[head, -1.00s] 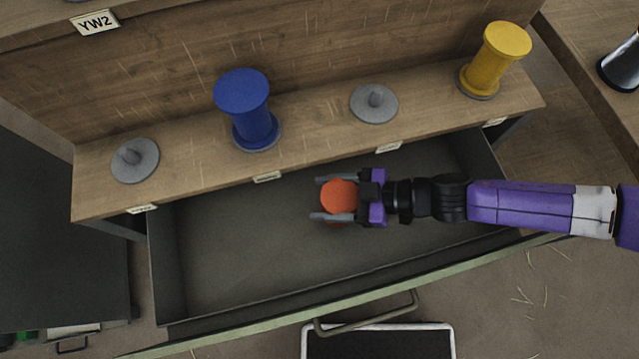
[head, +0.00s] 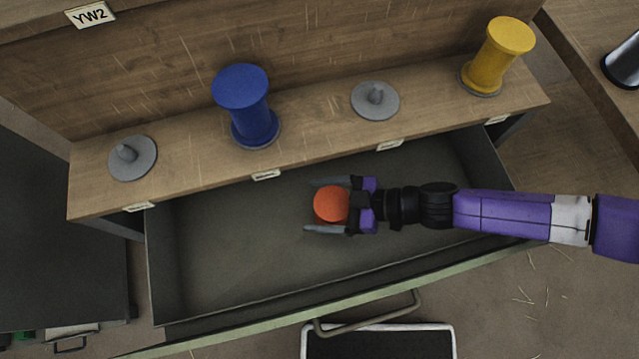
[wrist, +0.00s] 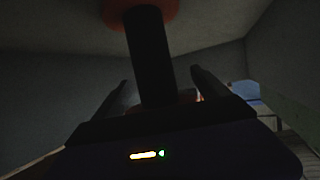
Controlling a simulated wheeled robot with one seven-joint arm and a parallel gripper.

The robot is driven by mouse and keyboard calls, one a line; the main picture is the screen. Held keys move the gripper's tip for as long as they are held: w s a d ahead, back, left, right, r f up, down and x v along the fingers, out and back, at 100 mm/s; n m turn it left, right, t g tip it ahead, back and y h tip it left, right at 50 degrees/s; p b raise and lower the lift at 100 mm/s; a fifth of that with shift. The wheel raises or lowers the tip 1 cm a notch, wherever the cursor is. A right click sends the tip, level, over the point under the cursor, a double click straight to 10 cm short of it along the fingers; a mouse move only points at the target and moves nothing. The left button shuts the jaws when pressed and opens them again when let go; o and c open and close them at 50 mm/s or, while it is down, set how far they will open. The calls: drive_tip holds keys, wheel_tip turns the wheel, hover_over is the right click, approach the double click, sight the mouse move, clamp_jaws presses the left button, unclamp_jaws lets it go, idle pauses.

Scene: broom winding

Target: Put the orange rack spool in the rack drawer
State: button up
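The orange rack spool (head: 331,204) is inside the open rack drawer (head: 235,255), with its round orange end facing up. In the wrist view its dark shaft (wrist: 149,55) shows between my fingers, with an orange flange at the top of the picture. My gripper (head: 309,206) is low in the drawer, one finger on each side of the spool. The fingers are open, with a gap between each finger and the shaft. Whether the spool's lower end rests on the drawer floor is hard to tell.
Above the drawer, a wooden shelf (head: 320,120) holds a blue spool (head: 246,105), a yellow spool (head: 496,55) and two empty grey pegs (head: 132,158) (head: 375,100). The drawer's green front edge and handle (head: 370,318) lie nearest. Free floor space shows in the drawer's left half.

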drive_tip(key=shift+r, duration=0.15)
drive_tip(key=p+v, duration=0.1)
drive_tip(key=v, duration=1.1)
idle(0.4)
